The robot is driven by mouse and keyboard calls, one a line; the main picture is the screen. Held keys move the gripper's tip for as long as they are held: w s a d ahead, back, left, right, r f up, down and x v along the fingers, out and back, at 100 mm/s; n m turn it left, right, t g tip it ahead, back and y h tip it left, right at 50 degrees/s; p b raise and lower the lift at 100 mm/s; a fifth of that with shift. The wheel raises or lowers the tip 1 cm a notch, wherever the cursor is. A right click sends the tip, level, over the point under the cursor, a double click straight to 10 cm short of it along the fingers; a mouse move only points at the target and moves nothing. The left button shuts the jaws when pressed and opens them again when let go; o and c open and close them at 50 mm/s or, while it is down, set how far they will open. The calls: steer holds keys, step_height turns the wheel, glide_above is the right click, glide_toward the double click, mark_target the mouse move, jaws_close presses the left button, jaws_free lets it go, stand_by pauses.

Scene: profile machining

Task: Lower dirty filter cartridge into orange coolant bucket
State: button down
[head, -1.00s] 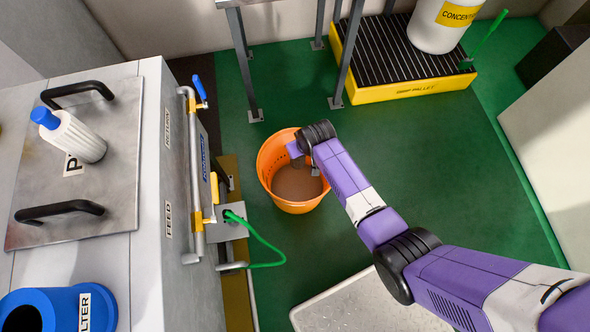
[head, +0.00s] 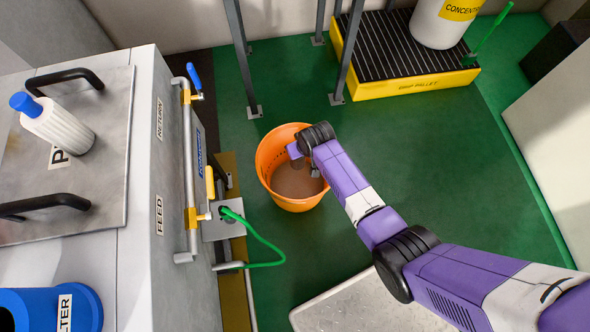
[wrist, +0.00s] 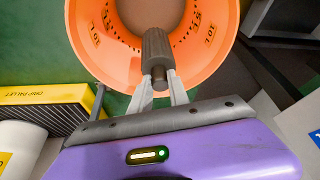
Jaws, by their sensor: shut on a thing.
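The dirty filter cartridge (wrist: 156,48) is a dark grey ribbed cylinder with a narrower stub at its near end. In the wrist view my gripper (wrist: 164,84) is shut on that end, and the cartridge points into the bucket's mouth. In the head view my arm reaches over the bucket's right rim, and my wrist mostly hides the gripper and cartridge. I cannot tell whether the cartridge touches the contents.
A grey machine (head: 180,290) with pipes and a green hose (head: 262,242) stands left of the bucket. On it are a white blue-capped cartridge (head: 60,128) and a blue filter housing (head: 85,305). Table legs (head: 240,60) and a yellow drip pallet (head: 415,85) stand behind. Green floor is open right.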

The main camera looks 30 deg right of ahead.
step_height(320, 180, down, 19)
steer(key=b, duration=1.6)
stand_by(1.9)
steer(key=shift+f, duration=0.3)
stand_by(0.6)
steer(key=c, duration=1.2)
jaws_free()
steer(key=shift+o, duration=0.2)
steer(key=shift+r, duration=0.1)
steer(key=p+v, duration=0.4)
steer(key=v, duration=0.3)
steer(key=shift+s+r, duration=0.2)
steer(key=shift+r, duration=0.1)
